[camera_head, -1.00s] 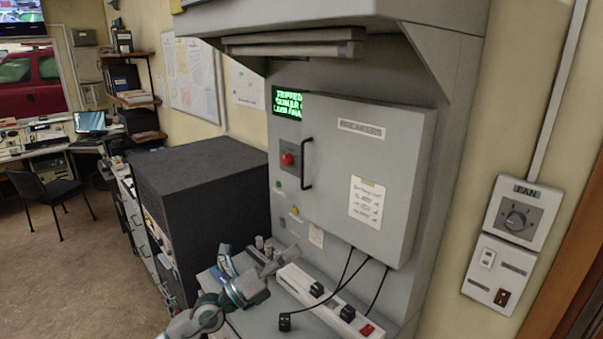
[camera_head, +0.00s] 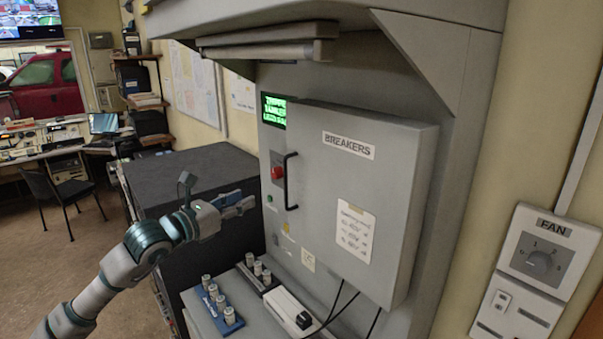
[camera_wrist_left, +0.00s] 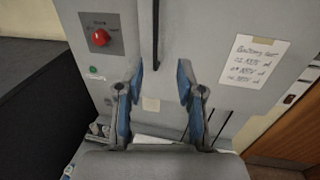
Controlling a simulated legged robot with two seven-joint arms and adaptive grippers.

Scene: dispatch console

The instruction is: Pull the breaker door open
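The grey breaker door (camera_head: 372,190), labelled BREAKERS, is shut on its cabinet. Its black vertical bar handle (camera_head: 290,181) is near the left edge. My left gripper (camera_head: 246,204) is left of the handle in the head view, apart from it. In the left wrist view my left gripper (camera_wrist_left: 160,85) has its two blue fingers spread with nothing between them. The handle (camera_wrist_left: 155,35) shows there ahead of the fingertips, its lower part between them in the picture. The door (camera_wrist_left: 225,35) fills the wrist view's upper right. My right gripper is not in view.
Below are a blue rack of small cylinders (camera_head: 212,306) and a white power strip (camera_head: 287,308) with black cables. A dark cabinet (camera_head: 190,170) stands left. A FAN switch (camera_head: 543,258) is on the right wall.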

